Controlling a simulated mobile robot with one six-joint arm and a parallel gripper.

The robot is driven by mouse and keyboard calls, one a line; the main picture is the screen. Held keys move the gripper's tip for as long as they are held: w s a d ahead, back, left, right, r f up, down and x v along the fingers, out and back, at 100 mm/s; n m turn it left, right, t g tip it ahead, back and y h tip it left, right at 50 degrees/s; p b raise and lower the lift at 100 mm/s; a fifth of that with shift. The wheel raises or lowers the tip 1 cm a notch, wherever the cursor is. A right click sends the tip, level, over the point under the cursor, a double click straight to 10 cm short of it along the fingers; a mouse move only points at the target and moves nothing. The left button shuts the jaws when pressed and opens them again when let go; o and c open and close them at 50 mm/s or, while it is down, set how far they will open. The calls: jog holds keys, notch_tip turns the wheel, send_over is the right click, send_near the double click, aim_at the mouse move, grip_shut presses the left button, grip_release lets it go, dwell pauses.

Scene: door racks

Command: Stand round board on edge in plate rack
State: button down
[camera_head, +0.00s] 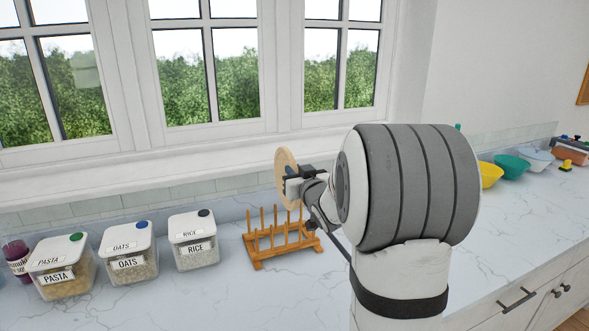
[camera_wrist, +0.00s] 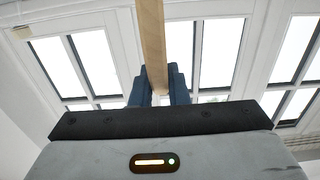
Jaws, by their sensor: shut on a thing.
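The round board (camera_head: 284,174) is pale wood and is held upright, nearly edge-on, in the head view. My gripper (camera_head: 296,184) is shut on the board near its rim. In the wrist view the board (camera_wrist: 152,40) is a narrow wooden strip between the two blue fingers of my gripper (camera_wrist: 159,88). The plate rack (camera_head: 262,246) is orange-brown wood with several upright pegs and stands on the counter. The board is above the rack in the picture; its lower edge seems clear of the base.
Clear bins labelled pasta (camera_head: 63,268), oats (camera_head: 128,252) and rice (camera_head: 194,240) stand left of the rack. A yellow bowl (camera_head: 490,175) and a teal bowl (camera_head: 512,167) are at the right. The windows are behind the counter. Bare counter (camera_head: 215,290) lies in front of the rack.

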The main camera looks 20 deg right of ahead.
aim_at(296, 208)
jog(key=shift+f+b, duration=4.6)
jog(key=shift+f, duration=0.7)
jog(key=c, duration=1.3)
grip_release()
jog(key=shift+r+p, duration=3.65)
jog(key=shift+r, duration=2.4)
jog(key=s+a+f+g, duration=0.4)
jog(key=s+f+g, duration=0.1)
jog(key=s, duration=0.6)
jog(key=s+a+f+g, duration=0.5)
jog(key=s, duration=0.7)
jog(key=s+a+f+g, duration=0.5)
jog(key=s, duration=0.6)
jog(key=shift+s+a+f, duration=0.15)
jog(key=shift+s+a, duration=0.1)
jog(key=shift+s, duration=0.1)
